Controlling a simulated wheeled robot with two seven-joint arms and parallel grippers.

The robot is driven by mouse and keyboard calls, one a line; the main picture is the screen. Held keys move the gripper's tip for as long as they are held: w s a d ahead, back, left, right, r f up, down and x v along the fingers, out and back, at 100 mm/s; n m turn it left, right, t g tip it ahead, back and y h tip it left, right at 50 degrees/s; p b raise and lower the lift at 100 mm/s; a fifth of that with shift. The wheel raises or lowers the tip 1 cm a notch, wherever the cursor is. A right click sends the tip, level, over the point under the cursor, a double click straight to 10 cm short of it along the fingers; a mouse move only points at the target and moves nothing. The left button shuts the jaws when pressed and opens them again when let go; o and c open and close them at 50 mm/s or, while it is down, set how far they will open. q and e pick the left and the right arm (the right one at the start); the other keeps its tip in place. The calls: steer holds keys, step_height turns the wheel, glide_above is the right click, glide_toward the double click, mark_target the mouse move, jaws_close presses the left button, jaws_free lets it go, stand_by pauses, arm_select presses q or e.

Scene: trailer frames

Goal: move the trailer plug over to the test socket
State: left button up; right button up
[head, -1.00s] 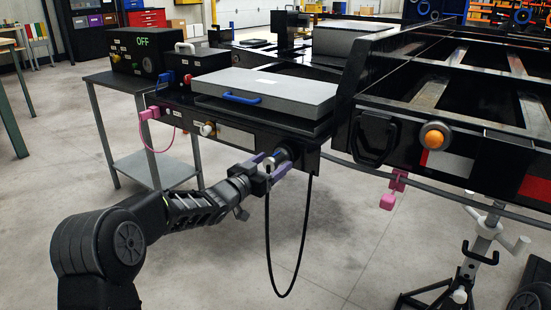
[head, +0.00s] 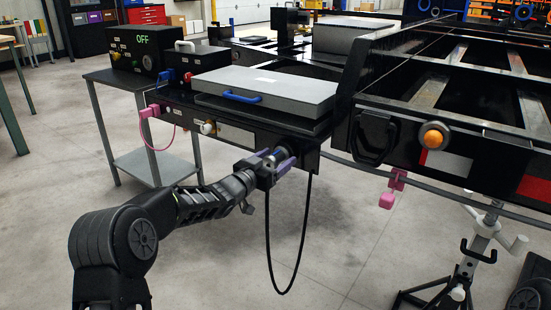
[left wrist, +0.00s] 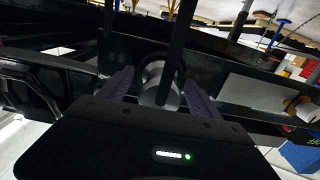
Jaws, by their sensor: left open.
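The trailer plug (left wrist: 162,92) is a silver and black cylinder at the front panel of the black trailer (head: 228,133). A black cable (head: 270,262) hangs below it in a long loop. My left gripper (head: 277,161), with purple fingers, is open at the panel, one finger on each side of the plug. The left wrist view shows the plug between the fingers, with gaps visible. The head view largely hides it behind the gripper. A black test box (head: 133,40) reading OFF stands on a grey stand; a round fitting (head: 145,65) shows on its front. My right gripper is out of view.
Beside the test box is a smaller box with red and blue connectors (head: 187,78). A grey case (head: 265,90) with a blue handle lies above the panel. Pink tags (head: 150,112) hang nearby. A jack stand (head: 478,240) is at right.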

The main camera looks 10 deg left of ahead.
mark_target(268, 164)
arm_select(q)
steer(key=shift+c, duration=0.5)
stand_by(0.3)
jaws_close()
stand_by(0.6)
steer(key=shift+s, duration=0.15)
steer(key=shift+b+v, duration=0.35)
steer(key=shift+v, duration=2.55)
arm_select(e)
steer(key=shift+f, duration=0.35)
